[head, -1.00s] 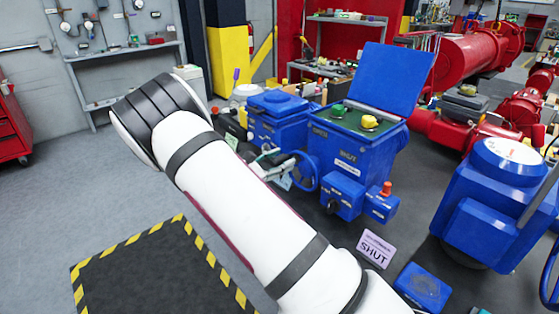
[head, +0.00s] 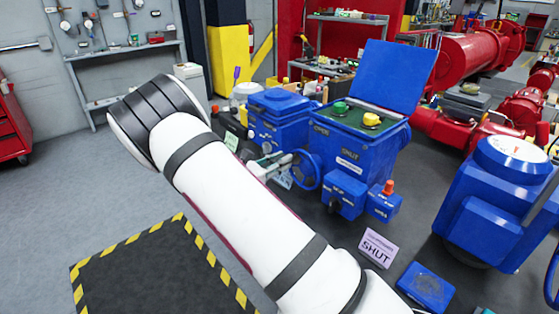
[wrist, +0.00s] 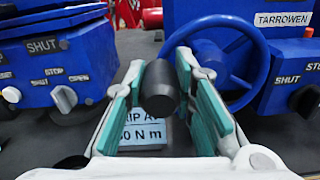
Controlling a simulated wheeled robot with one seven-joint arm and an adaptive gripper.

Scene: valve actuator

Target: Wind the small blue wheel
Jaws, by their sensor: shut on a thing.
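The small blue wheel (head: 317,168) is on the left side of the blue actuator box with the raised lid (head: 355,140). In the wrist view the wheel's rim and spokes (wrist: 264,62) show just behind and right of my gripper (wrist: 160,72). A black cylindrical handle (wrist: 160,92) stands between my teal-padded fingers, which are shut on it. Its joint with the wheel is hidden by the fingers. In the head view my gripper (head: 280,164) is at the wheel's left side, small and partly hidden behind my arm.
Another blue actuator (head: 277,118) stands close on the left, with switches marked SHUT and STOP (wrist: 62,98). A printed card (wrist: 142,136) lies below the fingers. A SHUT sign (head: 377,247) and a larger blue unit (head: 505,200) are to the right. Open floor lies left.

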